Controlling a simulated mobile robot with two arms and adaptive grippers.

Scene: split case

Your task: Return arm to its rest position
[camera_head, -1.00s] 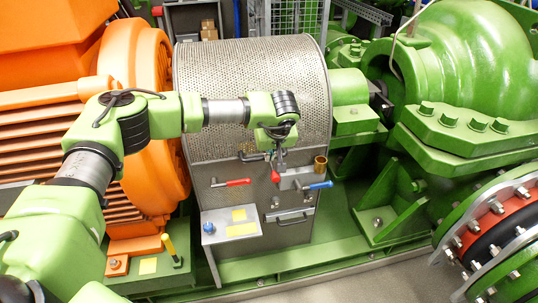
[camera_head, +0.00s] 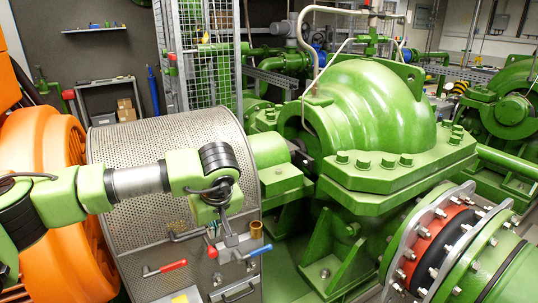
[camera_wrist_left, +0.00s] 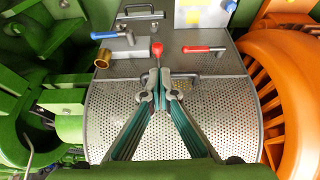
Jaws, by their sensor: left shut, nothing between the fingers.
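My left arm reaches in from the left across a perforated metal cover (camera_head: 130,150). Its gripper (camera_head: 229,240) points down in front of the cover's lower panel, above the row of handles. In the left wrist view the two fingers of this gripper (camera_wrist_left: 163,88) are closed together with nothing between them. A red-knobbed lever (camera_wrist_left: 157,49) stands just beyond the fingertips there; I cannot tell whether they touch. My right gripper does not show in either view.
The panel carries a red handle (camera_head: 166,268), a blue handle (camera_head: 257,251) and a brass cup (camera_head: 256,230). An orange motor (camera_head: 45,180) stands left of the cover. A large green pump (camera_head: 365,110) stands right. A wire-mesh cage (camera_head: 205,60) stands behind.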

